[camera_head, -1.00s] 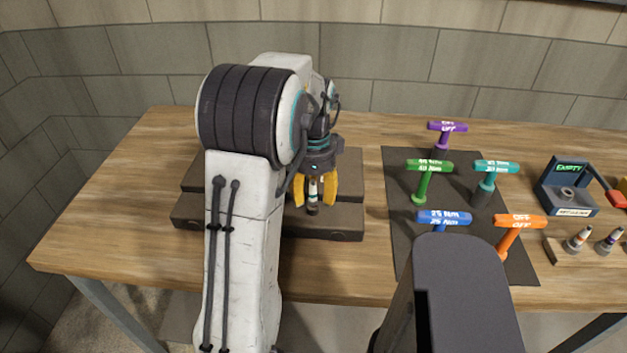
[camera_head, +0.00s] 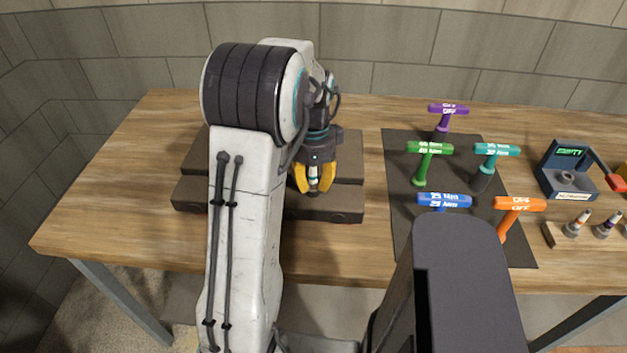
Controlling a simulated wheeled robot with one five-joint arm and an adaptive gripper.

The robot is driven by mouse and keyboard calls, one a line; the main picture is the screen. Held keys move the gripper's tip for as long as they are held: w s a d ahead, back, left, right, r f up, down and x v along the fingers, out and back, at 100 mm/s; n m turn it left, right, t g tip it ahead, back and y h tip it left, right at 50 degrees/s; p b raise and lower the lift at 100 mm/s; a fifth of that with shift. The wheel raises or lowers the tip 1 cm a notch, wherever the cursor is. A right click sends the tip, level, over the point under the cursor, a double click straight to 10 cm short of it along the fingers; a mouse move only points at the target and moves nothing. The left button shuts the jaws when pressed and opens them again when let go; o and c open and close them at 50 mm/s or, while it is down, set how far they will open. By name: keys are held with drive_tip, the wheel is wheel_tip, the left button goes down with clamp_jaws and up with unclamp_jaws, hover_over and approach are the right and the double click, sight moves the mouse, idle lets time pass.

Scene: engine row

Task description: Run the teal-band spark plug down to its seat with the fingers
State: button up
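My gripper (camera_head: 314,189) points straight down over the dark engine block (camera_head: 338,206) on the left part of the bench. Its yellow fingers curve in around a white spark plug (camera_head: 313,172) and their tips come close together low on it. The plug stands upright between the fingers. Its band colour is too small to tell. The fingertips hide the plug's lower end and the hole below it, so I cannot see how deep it sits. My arm covers the left part of the block.
A dark mat (camera_head: 403,221) to the right holds T-handled tools: purple (camera_head: 447,108), green (camera_head: 429,148), teal (camera_head: 496,150), blue (camera_head: 443,200) and orange (camera_head: 519,203). Farther right are a tester reading EMPTY (camera_head: 568,172) and a wooden rack (camera_head: 560,238) with more plugs. Bare bench lies left of the block.

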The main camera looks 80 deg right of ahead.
clamp_jaws()
drive_tip(key=m, duration=0.3)
drive_tip(key=shift+m, duration=0.4)
drive_tip(key=m, duration=0.8)
drive_tip(key=shift+f, duration=0.1)
drive_tip(key=m, duration=0.5)
drive_tip(key=shift+a, duration=0.1)
